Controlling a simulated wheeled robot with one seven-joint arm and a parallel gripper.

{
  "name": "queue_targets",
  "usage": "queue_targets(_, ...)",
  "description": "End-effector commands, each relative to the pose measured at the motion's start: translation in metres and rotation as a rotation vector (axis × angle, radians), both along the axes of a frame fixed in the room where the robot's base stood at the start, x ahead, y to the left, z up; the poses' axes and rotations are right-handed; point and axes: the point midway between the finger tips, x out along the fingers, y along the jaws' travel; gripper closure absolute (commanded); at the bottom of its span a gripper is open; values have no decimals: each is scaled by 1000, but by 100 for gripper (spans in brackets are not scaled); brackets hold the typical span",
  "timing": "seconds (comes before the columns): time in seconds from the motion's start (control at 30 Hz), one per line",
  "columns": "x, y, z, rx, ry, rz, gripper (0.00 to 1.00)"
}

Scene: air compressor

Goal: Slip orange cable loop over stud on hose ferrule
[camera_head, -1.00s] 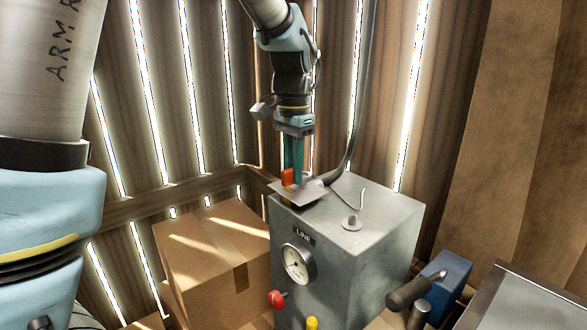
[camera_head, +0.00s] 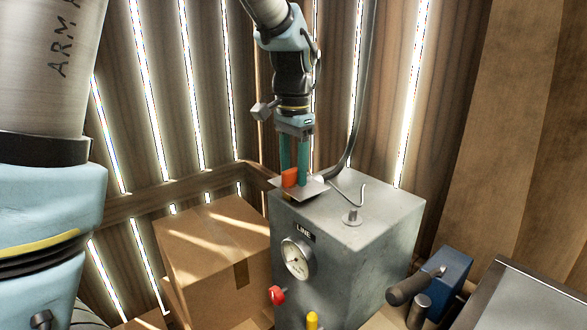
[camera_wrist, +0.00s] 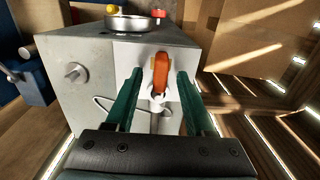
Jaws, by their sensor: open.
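The orange loop (camera_head: 289,178) is at the far left corner of the grey box's top. In the wrist view the orange loop (camera_wrist: 161,74) stands between my fingers, touching or just beyond a pale metal piece (camera_wrist: 157,99) that looks like the ferrule or its stud. I cannot tell whether the loop goes around the stud. My gripper (camera_head: 295,183) points down there, its two teal fingers apart. The wrist view shows a gap between the orange loop and each finger of my gripper (camera_wrist: 160,78). The dark hose (camera_head: 364,85) comes down from above to this corner.
A cardboard box (camera_head: 215,250) stands left, a blue tool (camera_head: 445,275) right.

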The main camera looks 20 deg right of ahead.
Motion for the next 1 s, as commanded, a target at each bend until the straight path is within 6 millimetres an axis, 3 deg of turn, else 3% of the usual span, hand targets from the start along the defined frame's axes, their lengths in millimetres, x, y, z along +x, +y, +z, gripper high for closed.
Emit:
queue_targets(0.33, 0, -1, 8, -2, -1, 0, 46)
queue_targets(0.8, 1, 0, 91, -2, -3, 0, 46)
queue_targets(1.0, 0, 0, 107, -1, -1, 1, 46)
